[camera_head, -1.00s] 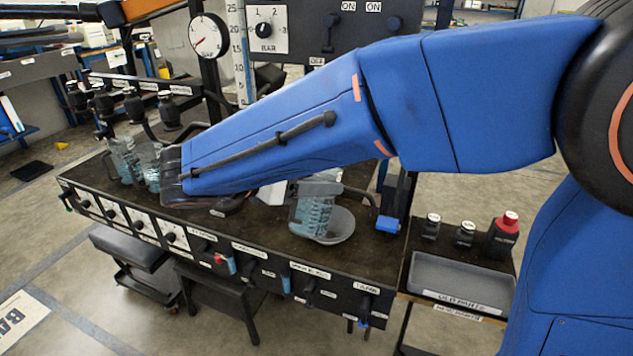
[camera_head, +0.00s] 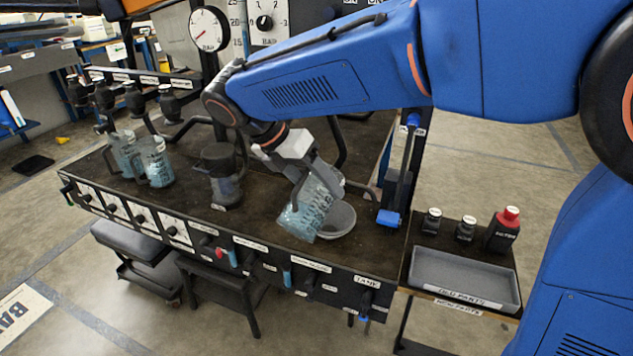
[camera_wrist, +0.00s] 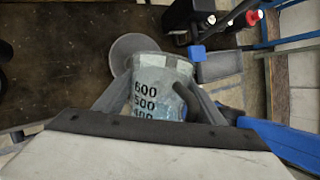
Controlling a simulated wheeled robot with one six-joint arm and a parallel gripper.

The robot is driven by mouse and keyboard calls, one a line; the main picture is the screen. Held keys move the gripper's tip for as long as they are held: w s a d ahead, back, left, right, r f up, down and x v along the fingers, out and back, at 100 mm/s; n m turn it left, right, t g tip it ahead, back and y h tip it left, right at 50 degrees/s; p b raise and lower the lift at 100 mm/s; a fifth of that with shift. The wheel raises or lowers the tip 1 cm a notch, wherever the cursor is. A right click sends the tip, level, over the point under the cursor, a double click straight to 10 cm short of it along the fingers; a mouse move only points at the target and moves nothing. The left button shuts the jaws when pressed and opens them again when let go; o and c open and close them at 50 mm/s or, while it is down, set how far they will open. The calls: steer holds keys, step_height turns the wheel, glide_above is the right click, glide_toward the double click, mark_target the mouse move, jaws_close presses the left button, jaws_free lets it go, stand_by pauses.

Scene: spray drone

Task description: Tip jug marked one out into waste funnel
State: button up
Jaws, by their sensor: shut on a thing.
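My gripper (camera_head: 312,172) is shut on a clear jug (camera_head: 304,212) with dark graduation marks, above the right part of the dark bench. The jug is tilted in the head view, its lower end toward the lower left. It also shows in the wrist view (camera_wrist: 152,88) between my gripper's fingers (camera_wrist: 155,108), with numbers such as 600 and 500 facing the camera. A grey round funnel (camera_head: 340,221) is right beside and behind the jug, partly hidden by it. In the wrist view the funnel (camera_wrist: 126,48) lies just beyond the jug's rim. I cannot see a number one on this jug.
Two more jugs (camera_head: 156,165) stand at the bench's left. A dark-lidded container (camera_head: 222,178) stands mid-bench. A post with a blue foot (camera_head: 389,218) is right of the funnel. A grey tray (camera_head: 462,280) and small bottles (camera_head: 433,220) are on the right side table.

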steer(key=shift+w+d+f+n+g+y, duration=0.15)
steer(key=shift+w+f+g+y, duration=0.2)
steer(key=shift+f+g, duration=0.35)
steer(key=shift+w+d+f+n+g+y, duration=0.2)
steer(key=shift+f+g+y, duration=0.25)
steer(key=shift+f+g, duration=0.25)
steer(key=shift+w+d+f+n+g+y, duration=0.15)
steer(key=shift+w+f+g+y, duration=0.2)
steer(key=shift+f+g, duration=0.35)
steer(key=shift+w+d+r+g+y, duration=0.1)
steer(key=shift+w+r+g+y, duration=0.15)
steer(key=shift+g+y, duration=0.35)
